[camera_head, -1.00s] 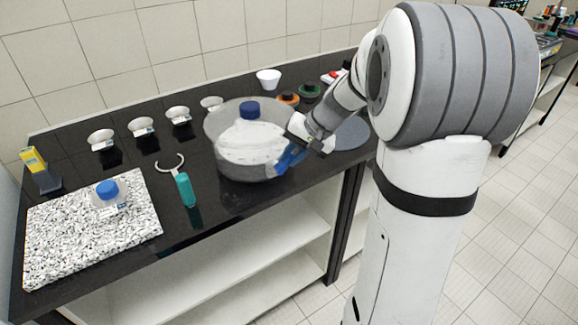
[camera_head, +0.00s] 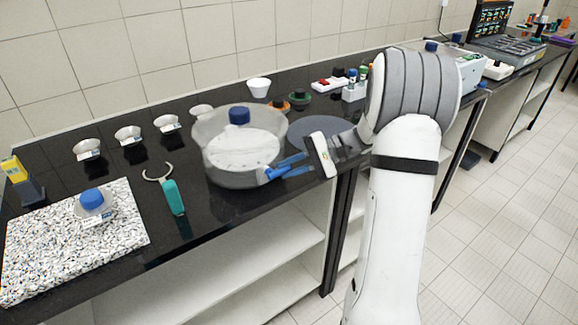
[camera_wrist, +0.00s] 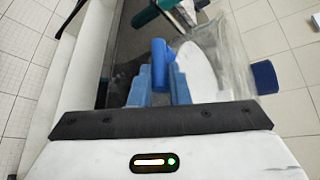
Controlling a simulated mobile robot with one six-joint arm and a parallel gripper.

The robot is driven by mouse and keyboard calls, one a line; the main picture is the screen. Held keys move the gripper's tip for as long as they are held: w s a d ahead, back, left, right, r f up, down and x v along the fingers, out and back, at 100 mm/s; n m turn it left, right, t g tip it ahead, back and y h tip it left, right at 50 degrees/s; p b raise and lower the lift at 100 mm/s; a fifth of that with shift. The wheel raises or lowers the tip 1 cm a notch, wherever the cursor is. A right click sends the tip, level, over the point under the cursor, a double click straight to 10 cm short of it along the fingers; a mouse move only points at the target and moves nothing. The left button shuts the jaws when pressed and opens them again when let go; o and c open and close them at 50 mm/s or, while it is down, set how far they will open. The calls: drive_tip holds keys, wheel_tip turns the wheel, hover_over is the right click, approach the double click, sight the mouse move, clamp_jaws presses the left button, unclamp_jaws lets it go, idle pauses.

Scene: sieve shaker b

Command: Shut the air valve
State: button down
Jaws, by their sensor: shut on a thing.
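The air valve's blue handle (camera_wrist: 158,58) shows in the wrist view between my fingers, beside the clear vessel's wall. My gripper (camera_wrist: 160,84) is shut on it. In the head view my gripper (camera_head: 282,169) has its blue fingers at the lower right side of the round clear vessel (camera_head: 216,172).
A teal-handled tool (camera_head: 174,197) lies left of the vessel. Several small dishes stand along the back. A grey round plate (camera_head: 318,128) lies behind my wrist. The black counter's front edge runs below my gripper.

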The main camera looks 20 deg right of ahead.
drive_tip(key=shift+f+y, duration=0.15)
drive_tip(key=shift+y, duration=0.35)
drive_tip(key=c, duration=1.6)
unclamp_jaws()
drive_tip(key=shift+c, duration=0.2)
drive_tip(key=w+v, duration=0.1)
drive_tip(key=v, duration=0.6)
drive_tip(key=shift+s+d, duration=0.45)
drive_tip(key=shift+s, duration=0.05)
